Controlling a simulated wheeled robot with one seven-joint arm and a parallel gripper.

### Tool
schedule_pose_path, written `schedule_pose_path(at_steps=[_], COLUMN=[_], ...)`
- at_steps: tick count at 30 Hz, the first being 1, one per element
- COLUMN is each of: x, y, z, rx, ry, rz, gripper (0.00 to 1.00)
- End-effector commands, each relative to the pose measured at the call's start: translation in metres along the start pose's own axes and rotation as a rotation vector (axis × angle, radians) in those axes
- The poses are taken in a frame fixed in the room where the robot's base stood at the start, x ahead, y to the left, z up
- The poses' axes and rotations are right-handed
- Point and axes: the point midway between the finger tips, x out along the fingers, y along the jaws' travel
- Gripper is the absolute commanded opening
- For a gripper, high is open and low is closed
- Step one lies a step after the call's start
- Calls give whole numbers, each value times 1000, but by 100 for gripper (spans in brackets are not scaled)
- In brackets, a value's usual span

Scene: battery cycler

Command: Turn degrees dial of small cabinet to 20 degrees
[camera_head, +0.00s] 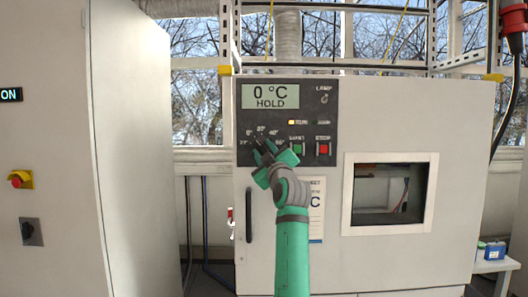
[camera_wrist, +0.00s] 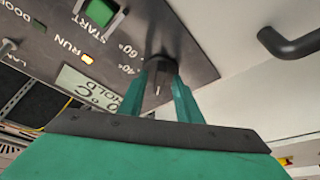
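The degrees dial is a dark knob on the black control panel of the small cabinet (camera_head: 300,250). In the wrist view the dial (camera_wrist: 160,68) shows between my fingertips, with a pale pointer mark on it. My gripper (camera_head: 262,152) is at the dial in the head view and hides most of it. In the wrist view my gripper's two green fingers (camera_wrist: 160,82) lie along both sides of the knob and look closed on it. The display (camera_head: 270,96) reads 0 °C HOLD. Degree marks, including 0°, 20° and 40°, ring the dial.
A green START button (camera_head: 297,149) and a red button (camera_head: 323,149) sit right of the dial. A dark door handle (camera_head: 249,215) is below left. A window opening (camera_head: 390,193) is at right. A tall cabinet (camera_head: 130,150) stands at left.

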Motion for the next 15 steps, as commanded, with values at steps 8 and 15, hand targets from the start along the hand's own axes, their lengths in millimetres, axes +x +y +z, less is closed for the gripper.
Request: schedule_pose_path(at_steps=[8, 15], x=[0, 0], y=[0, 0], z=[0, 0], rx=[0, 5], ry=[0, 0], rz=[0, 2], gripper=[0, 0])
